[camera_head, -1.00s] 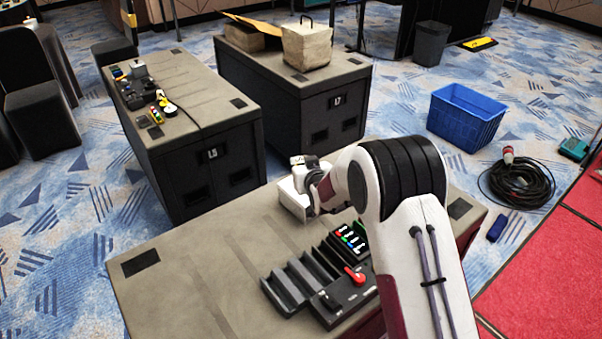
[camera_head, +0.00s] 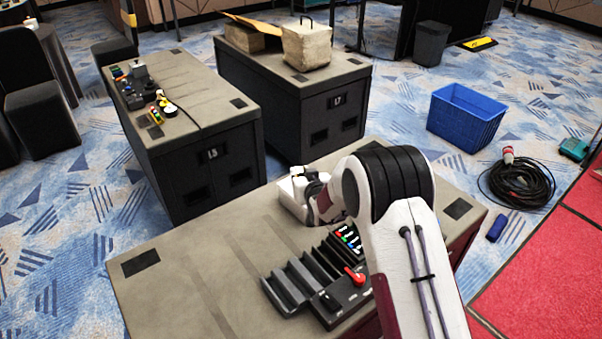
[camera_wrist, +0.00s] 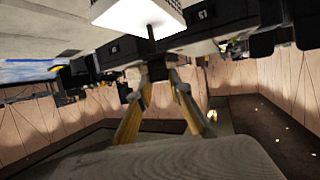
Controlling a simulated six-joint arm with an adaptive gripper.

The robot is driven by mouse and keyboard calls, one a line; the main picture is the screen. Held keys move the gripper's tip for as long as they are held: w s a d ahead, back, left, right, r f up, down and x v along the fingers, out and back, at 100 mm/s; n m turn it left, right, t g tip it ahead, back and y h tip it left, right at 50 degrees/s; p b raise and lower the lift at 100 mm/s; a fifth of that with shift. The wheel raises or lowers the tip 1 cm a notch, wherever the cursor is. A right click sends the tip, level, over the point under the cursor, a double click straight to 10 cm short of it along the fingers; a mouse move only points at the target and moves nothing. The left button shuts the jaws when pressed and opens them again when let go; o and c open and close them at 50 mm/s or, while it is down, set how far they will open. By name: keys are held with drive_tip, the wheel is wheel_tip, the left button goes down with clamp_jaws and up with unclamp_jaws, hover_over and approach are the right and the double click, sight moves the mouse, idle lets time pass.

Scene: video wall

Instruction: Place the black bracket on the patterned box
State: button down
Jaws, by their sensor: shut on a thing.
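My gripper (camera_wrist: 158,72) is seen in the wrist view with its two yellowish fingers closing in on a small dark piece (camera_wrist: 157,70). This piece seems to be the black bracket; most of its shape is hidden or blurred. In the head view my wrist hides most of the gripper, which is at the far edge of the near case, beside a white block (camera_head: 290,200). A white block also shows at the top of the wrist view (camera_wrist: 138,14). No box has a clear pattern; a mottled beige box (camera_head: 307,46) with a black handle stands on the far case.
The near case (camera_head: 190,270) carries a black ribbed rack (camera_head: 290,285) and a control box with a red knob (camera_head: 354,274). Its left top is clear. The left case (camera_head: 205,100) holds small gadgets. A blue crate (camera_head: 466,115) and coiled cable (camera_head: 518,182) lie on the floor.

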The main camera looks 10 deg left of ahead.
drive_tip(key=shift+f, duration=0.1)
drive_tip(key=c, duration=1.8)
unclamp_jaws()
drive_tip(key=shift+c, duration=0.2)
drive_tip(key=v, duration=1.2)
drive_tip(key=shift+r, duration=0.2)
drive_tip(key=shift+r, duration=0.1)
